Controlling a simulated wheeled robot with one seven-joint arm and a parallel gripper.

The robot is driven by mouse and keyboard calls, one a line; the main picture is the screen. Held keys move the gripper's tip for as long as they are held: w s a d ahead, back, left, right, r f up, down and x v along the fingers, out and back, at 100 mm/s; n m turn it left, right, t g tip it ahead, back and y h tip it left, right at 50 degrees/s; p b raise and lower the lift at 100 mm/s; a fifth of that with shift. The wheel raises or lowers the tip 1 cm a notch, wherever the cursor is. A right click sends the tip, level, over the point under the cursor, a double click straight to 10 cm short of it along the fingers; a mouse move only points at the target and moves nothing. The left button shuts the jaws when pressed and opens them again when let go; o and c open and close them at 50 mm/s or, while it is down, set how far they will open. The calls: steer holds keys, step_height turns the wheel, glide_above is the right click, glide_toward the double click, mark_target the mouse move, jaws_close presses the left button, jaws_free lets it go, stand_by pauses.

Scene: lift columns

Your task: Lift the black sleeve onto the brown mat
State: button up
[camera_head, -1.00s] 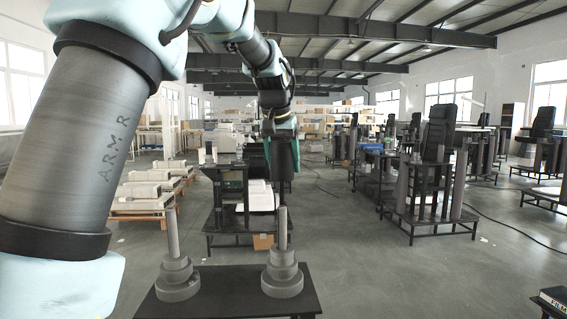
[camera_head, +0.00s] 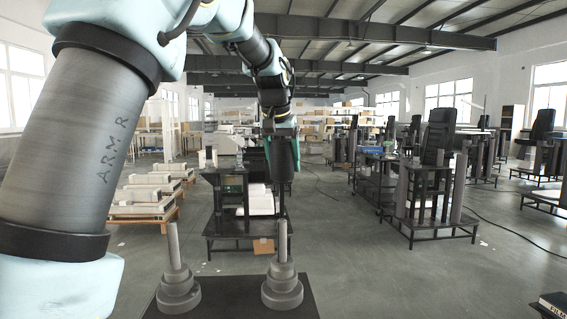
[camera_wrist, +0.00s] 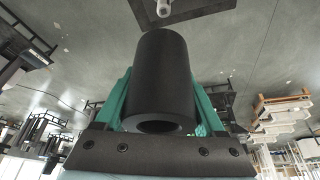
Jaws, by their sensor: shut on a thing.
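The black sleeve (camera_head: 285,157) is an upright dark cylinder held in the air by my gripper (camera_head: 284,140). In the wrist view the sleeve (camera_wrist: 163,75) sits between the two teal fingers of my gripper (camera_wrist: 162,100), which are shut on it; its open end faces the camera. I see no brown mat in either view.
Both stepped columns stand on a black table (camera_head: 228,295) at the bottom of the head view. Behind it is a dark cart (camera_head: 225,190) with a small cardboard box (camera_head: 263,246). A black rack (camera_head: 430,200) stands at right. The grey floor between is open.

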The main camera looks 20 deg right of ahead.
step_height(320, 180, up, 11)
steer(key=p, duration=0.6)
stand_by(1.4)
steer(key=shift+s+f, duration=0.1)
steer(key=shift+f, duration=0.05)
